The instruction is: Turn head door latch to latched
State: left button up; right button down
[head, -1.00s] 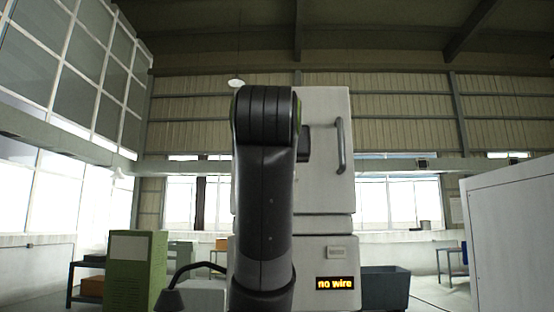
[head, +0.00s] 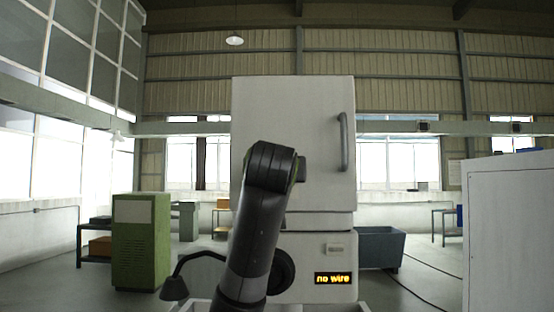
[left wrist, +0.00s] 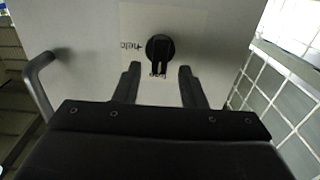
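The head door latch (left wrist: 160,47) is a round black knob with a short lever, set on the pale door (left wrist: 95,35) in the left wrist view. Its lever points down in that picture, towards my left gripper (left wrist: 159,68). The gripper is open and empty; its two dark fingers lie either side of the lever's line, and I cannot tell how near they are in depth. My right gripper is in no view.
A grey door handle (head: 344,142) stands out from the door; it also shows in the left wrist view (left wrist: 38,85). A green cabinet (head: 140,240) is at left, a white cabinet (head: 510,235) at right, a dark bin (head: 380,248) behind.

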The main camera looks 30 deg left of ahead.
pick_arm(q)
jog(key=shift+p+x, duration=0.3)
jog(key=shift+x, duration=0.6)
jog(key=shift+w, duration=0.1)
jog(key=c, duration=0.7)
